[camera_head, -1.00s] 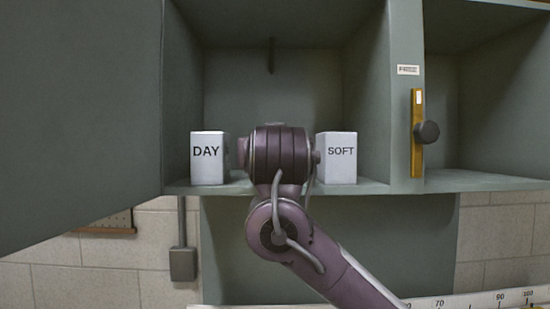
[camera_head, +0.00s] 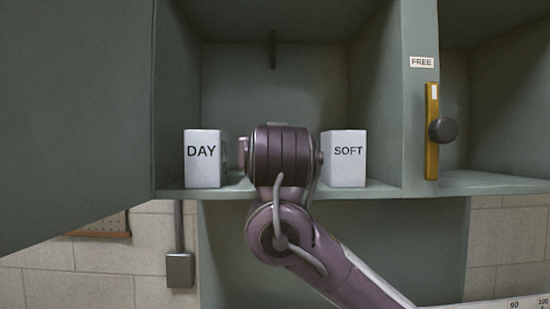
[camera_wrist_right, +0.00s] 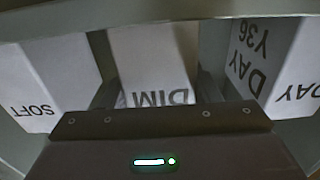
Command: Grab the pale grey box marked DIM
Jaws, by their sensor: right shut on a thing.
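The pale grey box marked DIM (camera_wrist_right: 150,50) is between the fingers of my right gripper (camera_wrist_right: 157,88) in the right wrist view, where its letters appear upside down and partly covered by the gripper body. The gripper is shut on it. In the head view my right wrist (camera_head: 282,155) hides the DIM box and the fingers. A box marked DAY (camera_head: 203,172) stands to the left and a box marked SOFT (camera_head: 345,172) to the right. They flank the DIM box in the wrist view, sides swapped. My left gripper is not in view.
The boxes stand on the shelf of an open green-grey cabinet (camera_head: 400,193). Its open door (camera_head: 75,110) fills the left. To the right are a yellow plate (camera_head: 432,155) with a dark knob (camera_head: 443,130), a FREE label (camera_head: 421,62) and an empty bay (camera_head: 505,130).

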